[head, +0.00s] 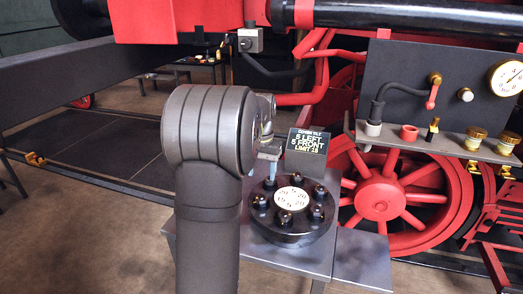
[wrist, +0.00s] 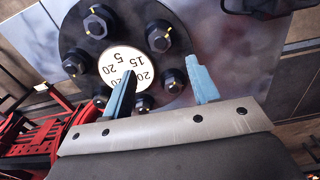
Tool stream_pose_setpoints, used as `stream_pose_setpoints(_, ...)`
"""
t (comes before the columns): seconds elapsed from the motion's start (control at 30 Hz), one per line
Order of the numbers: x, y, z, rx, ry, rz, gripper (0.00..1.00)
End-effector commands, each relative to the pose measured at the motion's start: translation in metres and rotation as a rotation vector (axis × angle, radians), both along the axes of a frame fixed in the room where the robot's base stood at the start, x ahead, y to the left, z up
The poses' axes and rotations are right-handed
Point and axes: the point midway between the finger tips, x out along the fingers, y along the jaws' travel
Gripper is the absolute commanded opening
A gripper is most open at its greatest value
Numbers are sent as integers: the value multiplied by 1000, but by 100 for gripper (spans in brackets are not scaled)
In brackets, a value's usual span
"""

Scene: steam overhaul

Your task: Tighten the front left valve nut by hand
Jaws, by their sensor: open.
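The round black valve cover (head: 290,238) has several dark hex nuts around a white dial. At its left front in the head view is a nut (head: 262,202), probably the front left one. My gripper (wrist: 160,66) is open in the wrist view, with two blue fingers spread over the cover's edge. One finger overlaps the white dial (wrist: 112,60). A nut (wrist: 174,80) shows between the fingers, closer to the other finger. I cannot tell whether it is touched. In the head view my arm hides most of the gripper, which is above the cover's back left.
A small display (head: 307,146) behind the cover reads 5 left, 5 front, limit 15. The cover sits on a grey stand (head: 345,255). A red spoked wheel (head: 380,200) and a gauge panel (head: 420,75) stand behind on the right.

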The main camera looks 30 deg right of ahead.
Motion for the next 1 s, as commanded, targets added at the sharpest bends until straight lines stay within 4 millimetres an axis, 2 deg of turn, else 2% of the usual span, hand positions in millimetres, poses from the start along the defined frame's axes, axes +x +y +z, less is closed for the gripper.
stream_pose_setpoints(0.03,1,-1,14,-3,-4,0,55)
stream_pose_setpoints(0.2,1,0,50,-3,-4,0,55)
stream_pose_setpoints(0.4,0,0,74,-1,-3,0,55)
stream_pose_setpoints(0.57,0,0,80,-1,-1,0,55)
stream_pose_setpoints(1.0,0,0,80,-1,-1,0,55)
